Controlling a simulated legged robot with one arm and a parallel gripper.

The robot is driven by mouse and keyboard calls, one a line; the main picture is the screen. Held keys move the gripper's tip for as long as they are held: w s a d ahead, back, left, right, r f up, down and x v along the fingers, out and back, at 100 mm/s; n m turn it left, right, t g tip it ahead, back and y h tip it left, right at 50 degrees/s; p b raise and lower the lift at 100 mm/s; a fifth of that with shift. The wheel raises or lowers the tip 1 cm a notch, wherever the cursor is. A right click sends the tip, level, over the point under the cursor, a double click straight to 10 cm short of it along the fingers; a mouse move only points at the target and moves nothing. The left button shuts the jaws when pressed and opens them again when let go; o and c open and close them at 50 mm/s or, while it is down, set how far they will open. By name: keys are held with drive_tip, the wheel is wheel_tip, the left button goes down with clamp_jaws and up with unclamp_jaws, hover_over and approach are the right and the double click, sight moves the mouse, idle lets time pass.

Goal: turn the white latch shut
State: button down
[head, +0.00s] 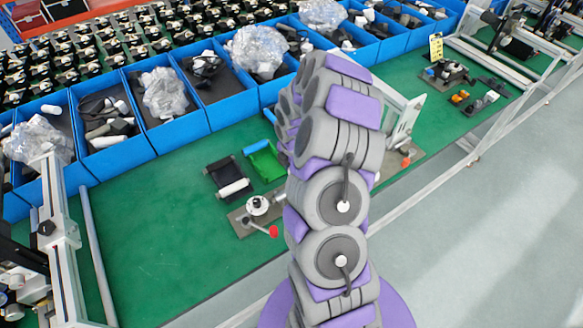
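My grey and purple arm rises through the middle of the head view. Its gripper does not show; the arm's own links hide whatever lies behind them. On the green bench, left of my arm, a white round fitting (257,205) sits on a grey metal plate (238,222). A lever with a red knob (273,231) sticks out from it toward the front right. A white upright bracket (405,118) stands right of my arm, partly hidden by it. I cannot tell for certain which white part is the latch, or whether it is shut.
A black tray with a white roller (233,188) and a green tray (264,160) lie behind the fitting. Blue bins (175,135) with bagged parts line the bench's back. A white frame (62,240) stands at left. Bare green bench (165,245) lies left of the plate.

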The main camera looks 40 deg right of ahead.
drive_tip(key=m, duration=0.1)
drive_tip(key=m+p, duration=0.1)
drive_tip(key=m, duration=0.1)
drive_tip(key=shift+w+d+r+m, duration=0.1)
drive_tip(key=shift+d+m, duration=0.05)
drive_tip(key=shift+m, duration=0.15)
drive_tip(key=m, duration=0.4)
drive_tip(key=shift+m+p, duration=0.3)
drive_tip(key=m, duration=0.3)
drive_tip(key=shift+m, duration=2)
drive_tip(key=c, duration=0.9)
unclamp_jaws()
drive_tip(key=shift+o, duration=0.2)
